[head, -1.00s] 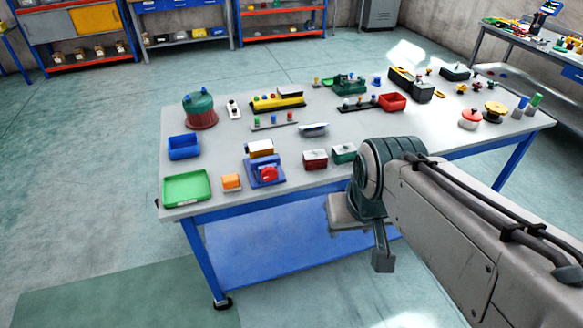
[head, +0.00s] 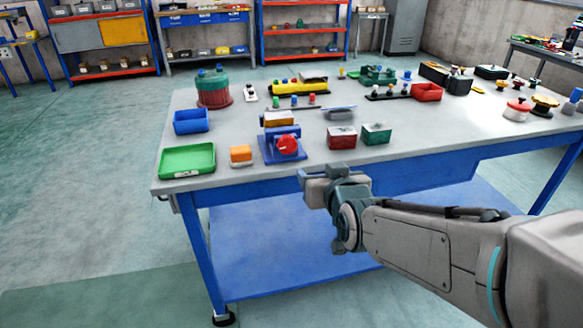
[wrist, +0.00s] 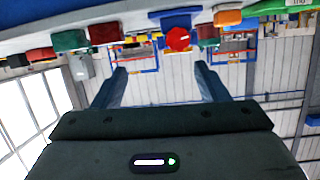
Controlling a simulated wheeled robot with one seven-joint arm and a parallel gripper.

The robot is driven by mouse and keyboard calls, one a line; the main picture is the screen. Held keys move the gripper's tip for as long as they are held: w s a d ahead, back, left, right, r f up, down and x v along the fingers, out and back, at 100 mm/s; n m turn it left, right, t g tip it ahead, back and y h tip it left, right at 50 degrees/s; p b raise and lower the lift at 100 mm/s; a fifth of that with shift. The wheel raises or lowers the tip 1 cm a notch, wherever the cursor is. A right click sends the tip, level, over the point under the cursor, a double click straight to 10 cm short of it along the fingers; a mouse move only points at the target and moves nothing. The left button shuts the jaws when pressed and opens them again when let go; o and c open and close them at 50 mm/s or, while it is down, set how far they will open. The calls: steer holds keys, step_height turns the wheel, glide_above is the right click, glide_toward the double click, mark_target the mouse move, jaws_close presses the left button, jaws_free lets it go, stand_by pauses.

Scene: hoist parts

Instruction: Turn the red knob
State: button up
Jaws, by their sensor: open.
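The red knob (head: 287,145) sits on the front of a blue unit (head: 268,155) near the table's front edge. The knob also shows in the wrist view (wrist: 178,39), near the top and between the lines of the two fingers. My gripper (head: 318,178) is in front of the table edge, below and to the right of the knob, apart from it. In the wrist view my gripper (wrist: 160,72) has its two fingers spread with nothing between them. The wrist picture looks upside down.
An orange block (head: 241,154) and a green tray (head: 188,160) lie left of the blue unit. A red box (head: 341,138) and a green box (head: 376,134) stand to its right. The table's front edge (head: 420,154) runs behind my arm.

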step_height(320, 180, down, 4)
steer(key=w+a+t+b, duration=0.1)
steer(key=a+t+b, duration=0.1)
steer(key=b, duration=0.2)
steer(key=t+y+b, duration=0.1)
steer(key=y+b, duration=0.1)
glide_toward(288, 146)
steer(key=x, duration=0.8)
steer(key=shift+n, duration=0.3)
steer(key=c, duration=1)
